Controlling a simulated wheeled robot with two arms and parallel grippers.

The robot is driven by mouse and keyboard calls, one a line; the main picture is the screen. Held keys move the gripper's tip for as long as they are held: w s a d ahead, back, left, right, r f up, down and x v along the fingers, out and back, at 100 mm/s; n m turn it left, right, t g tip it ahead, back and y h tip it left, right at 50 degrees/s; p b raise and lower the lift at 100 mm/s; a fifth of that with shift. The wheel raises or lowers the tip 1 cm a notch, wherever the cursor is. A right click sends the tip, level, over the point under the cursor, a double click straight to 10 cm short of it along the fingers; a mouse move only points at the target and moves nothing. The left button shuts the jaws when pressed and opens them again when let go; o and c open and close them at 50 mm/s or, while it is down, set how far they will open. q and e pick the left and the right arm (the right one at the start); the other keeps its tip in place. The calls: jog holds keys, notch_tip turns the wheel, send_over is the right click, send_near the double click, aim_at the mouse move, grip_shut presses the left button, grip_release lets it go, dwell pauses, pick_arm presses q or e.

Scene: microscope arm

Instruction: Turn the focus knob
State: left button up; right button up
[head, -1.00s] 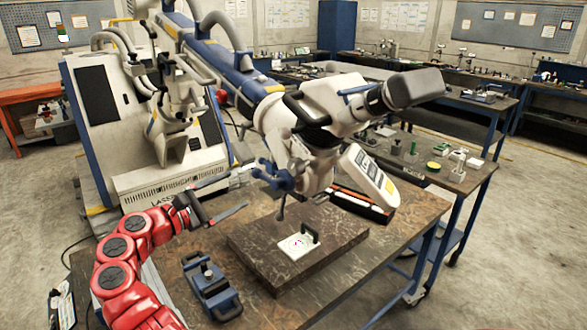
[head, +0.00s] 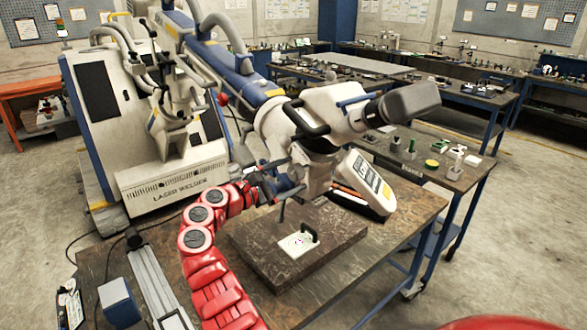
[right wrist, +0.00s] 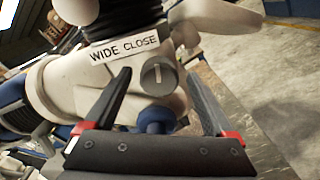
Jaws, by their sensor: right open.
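The knob (right wrist: 157,76) is a round grey dial with a pale, nearly upright line, under a "WIDE CLOSE" label (right wrist: 124,48) on the pale microscope head. The microscope head (head: 318,168) hangs over the workbench. My right gripper (head: 271,184) is small and dark at its side in the head view, partly lost against it. In the right wrist view its two black fingers (right wrist: 157,82) are open and apart, one on each side of the knob in the picture. I cannot tell whether they touch it. The left gripper is not in view.
A blue rounded part (right wrist: 156,117) sticks out below the knob. A dark slab (head: 262,249) with a small white plate (head: 295,243) lies under the microscope. The white laser welder cabinet (head: 165,182) stands behind left. A blue box (head: 119,302) is at the lower left.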

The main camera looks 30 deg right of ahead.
jog(key=shift+d, duration=0.65)
